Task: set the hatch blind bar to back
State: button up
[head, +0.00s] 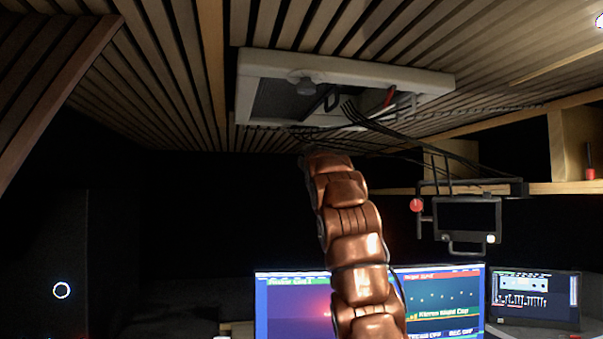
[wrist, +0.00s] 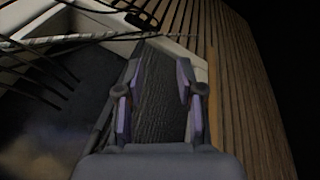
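The ceiling hatch has a pale frame (head: 440,82) in the head view, above the end of my copper arm. Inside it, a dark blind panel (head: 275,100) covers the left part. A slanted black bar (head: 318,104) lies at the panel's right edge; it looks like the blind bar. In the wrist view my gripper (wrist: 157,88) is open, with the dark textured blind (wrist: 160,100) showing between its fingers. A dark edge (wrist: 103,118), perhaps the bar, runs beside the left finger. I cannot tell whether they touch. My gripper is not clear in the head view.
Black cables (head: 385,130) hang below the hatch's right side. A small monitor (head: 467,214) hangs from a shelf (head: 500,188) at right. Lit screens (head: 440,300) stand below. Wooden slats (head: 150,60) line the ceiling. Dark open space lies at left.

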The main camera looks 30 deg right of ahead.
jog(key=shift+w+a+f+n+g+h+p, duration=0.25)
jog(key=shift+w+f+g+h+p, duration=0.15)
jog(key=shift+f+g+h, duration=0.4)
jog(key=shift+w+a+f+n+g+h+p, duration=0.15)
jog(key=shift+w+a+f+g+h+p, duration=0.25)
jog(key=shift+f+g, duration=0.55)
jog(key=shift+w+a+f+n+g+h+p, duration=0.1)
jog(key=shift+w+f+n+g+h+p, duration=0.25)
jog(key=shift+f+g+h, duration=0.55)
jog(key=shift+s+r, duration=0.1)
jog(key=shift+r, duration=0.1)
